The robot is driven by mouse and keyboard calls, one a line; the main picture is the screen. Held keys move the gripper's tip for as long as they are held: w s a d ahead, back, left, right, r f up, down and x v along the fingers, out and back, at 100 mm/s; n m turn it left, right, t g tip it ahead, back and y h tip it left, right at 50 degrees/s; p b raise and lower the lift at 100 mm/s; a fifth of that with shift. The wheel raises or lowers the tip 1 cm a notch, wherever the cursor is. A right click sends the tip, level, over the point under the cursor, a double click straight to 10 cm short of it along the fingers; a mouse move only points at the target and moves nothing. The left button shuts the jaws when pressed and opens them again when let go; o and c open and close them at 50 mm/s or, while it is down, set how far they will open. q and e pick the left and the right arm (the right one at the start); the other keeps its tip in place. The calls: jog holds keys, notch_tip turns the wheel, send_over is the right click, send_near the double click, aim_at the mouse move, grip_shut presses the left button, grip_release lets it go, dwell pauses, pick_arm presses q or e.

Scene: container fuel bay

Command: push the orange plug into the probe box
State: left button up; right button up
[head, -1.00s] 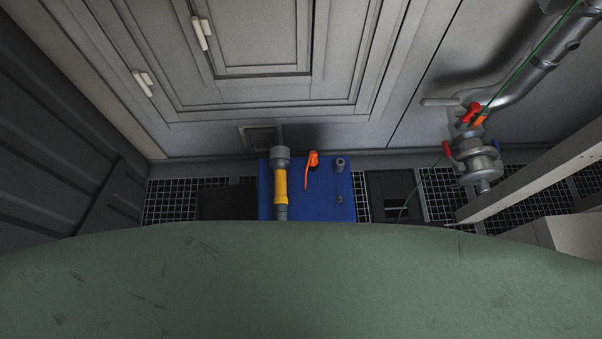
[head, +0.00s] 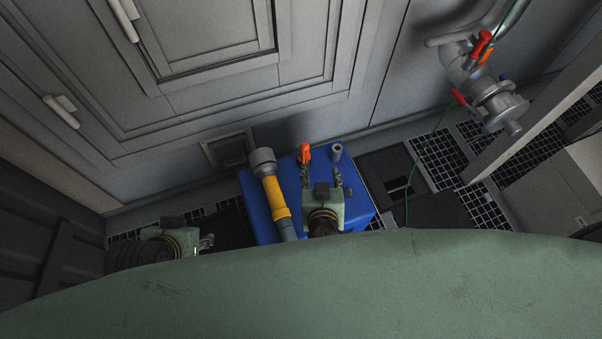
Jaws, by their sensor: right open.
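An orange plug (head: 304,153) stands on top of a blue box (head: 264,220), between a grey and yellow nozzle and a short grey post. I cannot tell from the picture which part is the probe box. My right gripper (head: 321,177) is over the blue box, its jaws open and pointing away from me towards the plug. Its left finger overlaps the plug's lower part in the picture; I cannot tell whether they touch. My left gripper (head: 207,242) is low at the left, away from the plug; its jaws are too small to read.
The nozzle (head: 275,195) stands just left of the plug and the grey post (head: 336,152) just right. A pipe coupling (head: 490,100) with red levers hangs at the upper right, with a green cable (head: 430,140) running down. A grey panelled wall (head: 250,105) closes the back.

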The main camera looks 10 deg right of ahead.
aim_at(306, 152)
jog(key=shift+t+y, duration=0.4)
jog(key=shift+t, duration=0.3)
jog(key=w+a, duration=0.1)
jog(key=w, duration=0.1)
jog(key=w+a, duration=0.1)
jog(key=w, duration=0.2)
jog(key=w+f+b, duration=0.1)
jog(key=w, duration=0.1)
jog(key=shift+w+a+f, duration=0.1)
jog(key=shift+w+a, duration=0.25)
jog(key=shift+a, duration=0.05)
jog(key=shift+w+d+f, duration=0.1)
jog(key=shift+w+f, duration=0.1)
jog(key=shift+w, duration=0.25)
pick_arm(q)
jog(key=w, duration=0.1)
jog(key=w+r+t, duration=0.2)
jog(key=shift+w+d+r+h, duration=0.1)
jog(key=shift+w+d+h, duration=0.2)
jog(key=shift+d, duration=0.05)
jog(key=shift+r, duration=0.1)
pick_arm(e)
grip_shut()
